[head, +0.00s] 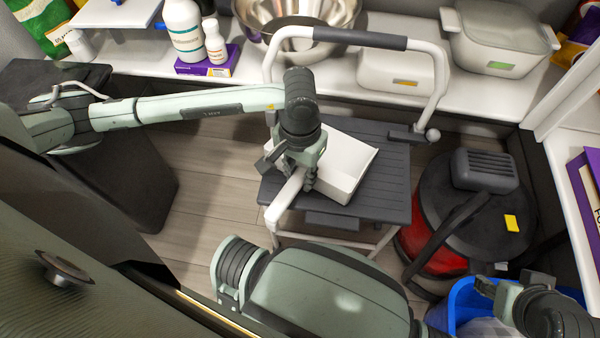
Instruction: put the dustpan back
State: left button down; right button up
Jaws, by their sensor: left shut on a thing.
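The white dustpan (343,162) is over the dark grey top of a step stool (385,180); I cannot tell if it touches it. Its open pan faces up and to the right, and its white handle points down and to the left. My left gripper (289,176) comes down from above and is shut on the dustpan's handle, close to the pan. The gripper and wrist hide part of the handle and the pan's left edge. My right gripper (512,284) is at the lower right, apart from the dustpan, with its fingers spread and nothing seen between them.
The stool's white tube rail with its dark grip (360,38) arches behind the dustpan. A red and black vacuum (465,225) stands right of the stool. A blue bin (462,300) is under my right gripper. The back shelf holds bottles (184,30), a steel bowl (290,15) and white containers (500,35).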

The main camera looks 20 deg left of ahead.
pick_arm(q)
jog(key=shift+f+b, duration=0.35)
jog(key=c, duration=1.2)
grip_release()
